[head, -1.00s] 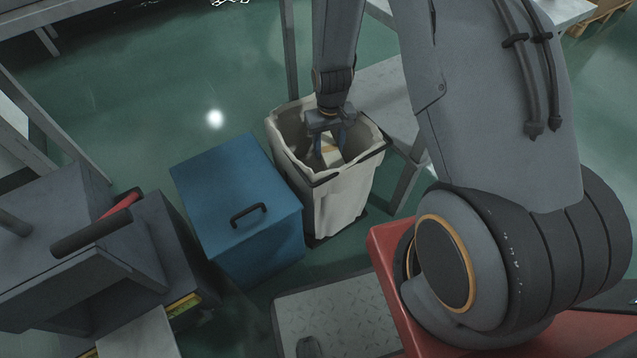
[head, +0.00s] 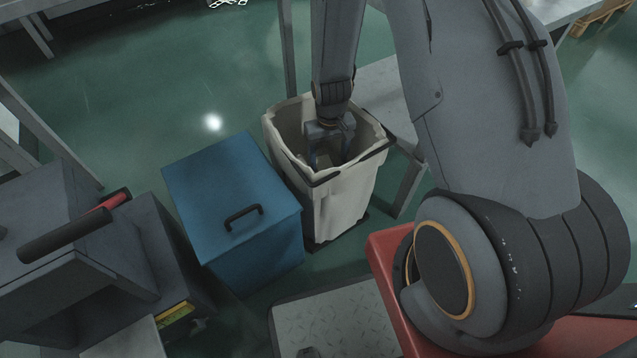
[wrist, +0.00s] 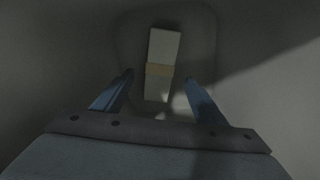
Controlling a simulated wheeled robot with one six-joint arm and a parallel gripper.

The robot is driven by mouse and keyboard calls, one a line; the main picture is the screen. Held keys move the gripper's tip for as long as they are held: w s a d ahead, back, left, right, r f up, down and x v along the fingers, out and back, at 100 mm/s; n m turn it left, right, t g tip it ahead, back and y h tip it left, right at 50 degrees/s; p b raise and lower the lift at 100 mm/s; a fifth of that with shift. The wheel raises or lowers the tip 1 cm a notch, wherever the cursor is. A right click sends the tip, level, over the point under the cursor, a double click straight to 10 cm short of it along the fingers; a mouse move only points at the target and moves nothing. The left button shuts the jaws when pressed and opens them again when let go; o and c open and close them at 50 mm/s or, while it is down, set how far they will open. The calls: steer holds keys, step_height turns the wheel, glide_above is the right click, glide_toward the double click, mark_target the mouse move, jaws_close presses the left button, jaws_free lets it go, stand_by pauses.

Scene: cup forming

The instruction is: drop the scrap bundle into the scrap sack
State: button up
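The scrap sack (head: 338,206) is a tall pale open-topped sack with a dark rim band, standing on the floor right of a blue box. My gripper (head: 327,162) points down inside its mouth. In the wrist view my gripper (wrist: 158,92) has its two blue fingers spread apart with nothing between the tips. The scrap bundle (wrist: 161,88), a pale block with a tan band, lies beyond the fingertips, apart from them, at what looks like the sack's bottom. The bundle is hidden in the head view.
A blue box (head: 232,198) with a black handle stands directly left of the sack. A grey machine (head: 85,255) with a red-and-black handle is at the left. A grey table (head: 385,95) is behind the sack. Green floor is open at the upper left.

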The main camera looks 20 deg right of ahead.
step_height(320, 180, up, 8)
steer(key=p, duration=0.2)
stand_by(0.4)
steer(key=shift+f, duration=0.1)
